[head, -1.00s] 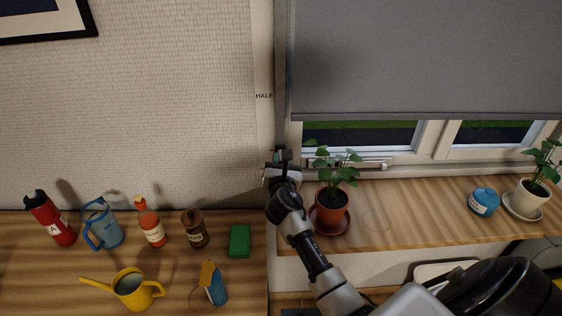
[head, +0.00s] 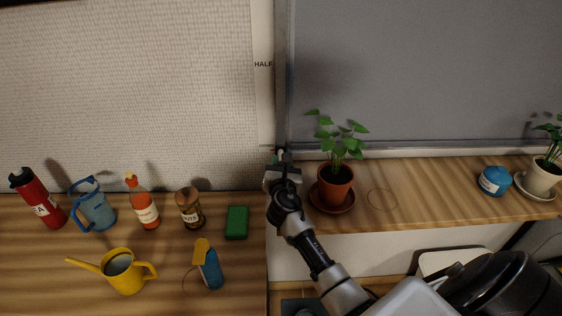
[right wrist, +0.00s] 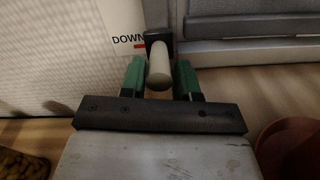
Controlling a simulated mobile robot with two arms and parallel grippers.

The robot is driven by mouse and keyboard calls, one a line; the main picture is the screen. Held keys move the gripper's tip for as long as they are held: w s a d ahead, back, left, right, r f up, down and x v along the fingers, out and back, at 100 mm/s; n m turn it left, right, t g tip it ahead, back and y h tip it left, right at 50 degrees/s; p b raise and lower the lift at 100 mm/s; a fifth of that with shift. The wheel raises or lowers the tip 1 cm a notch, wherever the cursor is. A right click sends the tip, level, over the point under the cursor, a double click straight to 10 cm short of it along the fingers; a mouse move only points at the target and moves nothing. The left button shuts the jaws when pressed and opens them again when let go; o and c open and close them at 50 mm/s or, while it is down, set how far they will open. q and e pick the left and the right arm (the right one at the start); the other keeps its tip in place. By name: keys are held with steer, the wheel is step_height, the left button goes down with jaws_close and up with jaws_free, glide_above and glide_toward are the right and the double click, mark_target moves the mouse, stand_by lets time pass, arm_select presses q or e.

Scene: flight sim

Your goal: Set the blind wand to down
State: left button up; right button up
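The blind wand (right wrist: 159,68) shows in the right wrist view as a pale rounded handle on a dark mount. It lies between the green fingertips of my right gripper (right wrist: 160,78), which look closed on its sides. A DOWN label (right wrist: 128,39) with a red mark is on the white strip just left of the wand. In the head view my right gripper (head: 283,157) is at the strip beside the window, below the HALF label (head: 263,64); the wand is mostly hidden there. The grey blind (head: 420,75) hangs to about the sill and covers the window. My left gripper is not in view.
A potted plant (head: 335,184) on a saucer stands on the sill (head: 430,200) close right of my right gripper. A blue jar (head: 494,181) and a white pot (head: 542,177) stand farther right. The left counter holds bottles, a yellow watering can (head: 124,270) and a green block (head: 236,222).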

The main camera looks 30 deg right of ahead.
steer(key=shift+o, duration=1.1)
steer(key=shift+r, duration=0.15)
steer(key=v, duration=1)
steer(key=shift+s+a+b, duration=0.15)
steer(key=shift+s+b, duration=0.15)
